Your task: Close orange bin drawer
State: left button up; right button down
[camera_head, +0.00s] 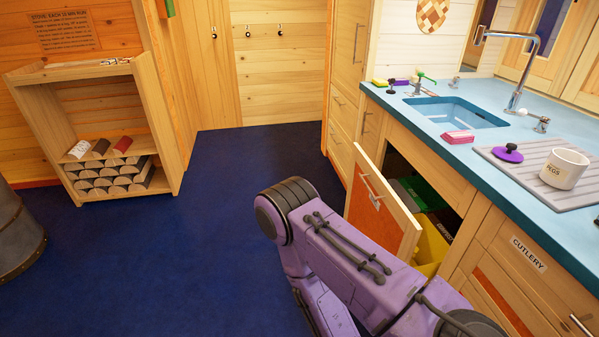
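The bin drawer (408,228) under the counter is open. Its wooden front with an orange panel and a metal bar handle (370,190) stands out from the cabinet. Behind the front, a green bin (428,191) and a yellow bin (431,247) show in the dark opening. A purple arm of mine crosses the lower middle of the view and hides the lower part of the drawer front. No fingertips of either gripper show. I cannot tell whether the arm touches the drawer.
The blue counter (430,112) holds a sink (455,113), a pink sponge (458,137) and a white mug (563,168). A cutlery drawer (530,255) is at right. A log shelf (105,130) stands at left. The dark blue floor (200,250) between is clear.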

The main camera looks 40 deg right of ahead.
aim_at(402, 215)
jog(key=u, duration=1.6)
jog(key=k, duration=1)
jog(key=z, duration=2.05)
